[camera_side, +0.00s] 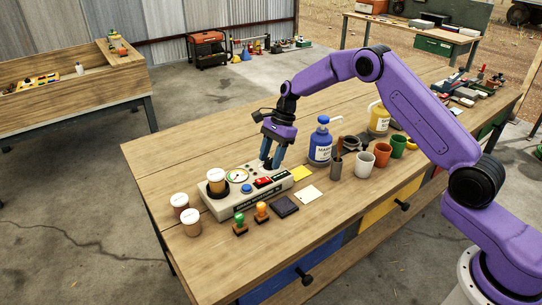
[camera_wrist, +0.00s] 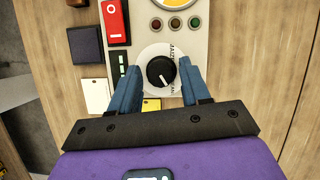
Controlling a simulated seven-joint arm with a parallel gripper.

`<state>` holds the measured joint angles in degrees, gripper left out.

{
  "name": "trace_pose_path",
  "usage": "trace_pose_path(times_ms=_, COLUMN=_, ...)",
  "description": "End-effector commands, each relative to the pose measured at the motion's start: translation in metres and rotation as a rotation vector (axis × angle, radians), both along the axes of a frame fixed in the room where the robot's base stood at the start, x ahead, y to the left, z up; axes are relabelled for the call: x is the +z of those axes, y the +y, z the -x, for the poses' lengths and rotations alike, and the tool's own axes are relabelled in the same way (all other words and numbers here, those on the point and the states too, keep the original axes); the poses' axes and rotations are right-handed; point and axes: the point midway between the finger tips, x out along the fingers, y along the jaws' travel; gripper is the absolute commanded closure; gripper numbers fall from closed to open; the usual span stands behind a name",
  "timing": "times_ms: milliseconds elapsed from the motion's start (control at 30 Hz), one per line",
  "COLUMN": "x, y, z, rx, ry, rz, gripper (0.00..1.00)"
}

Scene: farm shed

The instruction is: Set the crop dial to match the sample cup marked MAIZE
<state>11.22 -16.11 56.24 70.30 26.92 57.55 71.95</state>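The crop dial is a black knob (camera_wrist: 160,72) on a white printed disc (camera_wrist: 148,60), on the grey device (camera_side: 250,190). A white line marks the knob's face. Lettering on the disc's right side seems to include MAIZE; the rest is hard to read. My gripper (camera_wrist: 160,85) is open, its blue fingers on either side of the dial; I cannot tell if they touch it. In the side view my gripper (camera_side: 271,158) is low over the device's right end and hides the dial. One sample cup (camera_side: 216,184) stands on the device; its label is too small to read.
Two more lidded cups (camera_side: 180,205) (camera_side: 191,224) stand left of the device. The device has a red switch (camera_wrist: 114,20) and several lamps (camera_wrist: 176,23). A blue pump bottle (camera_side: 320,145) and mugs (camera_side: 382,154) stand right.

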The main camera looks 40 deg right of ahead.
Motion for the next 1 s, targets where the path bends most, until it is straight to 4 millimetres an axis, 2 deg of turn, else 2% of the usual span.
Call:
trace_pose_path(times_ms=33, x=0.0001, y=0.0001, z=0.0, rx=0.0, ry=0.0, rz=0.0, gripper=0.72)
trace_pose_path(times_ms=100, x=0.0001, y=0.0, z=0.0001, rx=0.0, ry=0.0, rz=0.0, gripper=0.94)
trace_pose_path(times_ms=567, x=-0.0003, y=0.0011, z=-0.0004, rx=0.084, ry=0.003, rz=-0.001, gripper=0.93)
trace_pose_path(times_ms=1000, x=-0.0004, y=0.0026, z=-0.003, rx=0.454, ry=0.002, rz=-0.001, gripper=0.93)
